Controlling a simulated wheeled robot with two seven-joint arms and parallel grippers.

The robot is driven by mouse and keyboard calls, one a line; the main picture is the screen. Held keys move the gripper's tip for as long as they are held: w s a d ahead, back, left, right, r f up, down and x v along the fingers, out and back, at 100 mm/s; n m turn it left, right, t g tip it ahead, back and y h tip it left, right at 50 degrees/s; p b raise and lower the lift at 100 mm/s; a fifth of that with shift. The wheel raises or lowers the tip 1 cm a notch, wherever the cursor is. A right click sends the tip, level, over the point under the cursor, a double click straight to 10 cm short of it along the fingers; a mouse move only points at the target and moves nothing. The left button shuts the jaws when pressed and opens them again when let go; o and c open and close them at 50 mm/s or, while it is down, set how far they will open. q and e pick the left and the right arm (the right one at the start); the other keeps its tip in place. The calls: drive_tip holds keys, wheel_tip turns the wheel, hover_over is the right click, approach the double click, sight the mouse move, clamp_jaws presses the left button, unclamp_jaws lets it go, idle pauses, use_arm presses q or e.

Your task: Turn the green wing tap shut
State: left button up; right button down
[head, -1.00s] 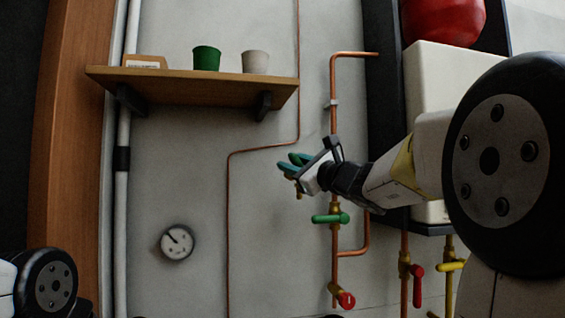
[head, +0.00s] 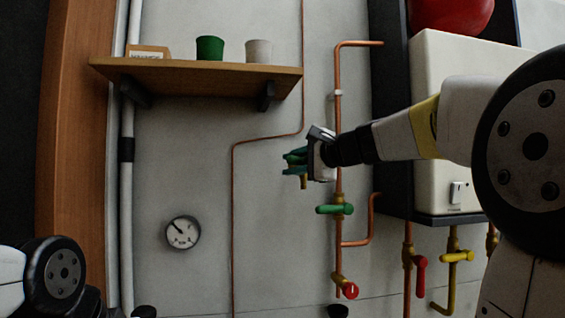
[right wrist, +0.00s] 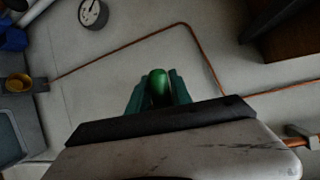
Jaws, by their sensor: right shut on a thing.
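The green wing tap (right wrist: 158,84) shows in the right wrist view as a rounded green wing between my right gripper's two teal fingers. My right gripper (head: 290,161) is shut on it, reaching in from the right in the head view. There the gripper hides most of the tap, and a short brass piece (head: 304,183) hangs just below the fingers. How far the tap is turned I cannot tell. My left gripper is out of view; only part of my left arm shows at the lower left.
Just below right of the gripper is a green lever tap (head: 335,209) on a copper pipe, with a red tap (head: 349,290) lower. A shelf (head: 200,78) with two cups is above left. A gauge (head: 182,232) hangs lower left; a white boiler (head: 445,150) stands right.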

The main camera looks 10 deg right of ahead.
sight(304, 160)
drive_tip(key=shift+d+r+n+h, duration=0.15)
drive_tip(key=shift+n+h, duration=0.15)
idle(0.4)
drive_tip(key=c, duration=1.3)
unclamp_jaws()
drive_tip(key=v, duration=0.7)
drive_tip(key=shift+s+d, duration=0.15)
drive_tip(key=shift+s, duration=0.15)
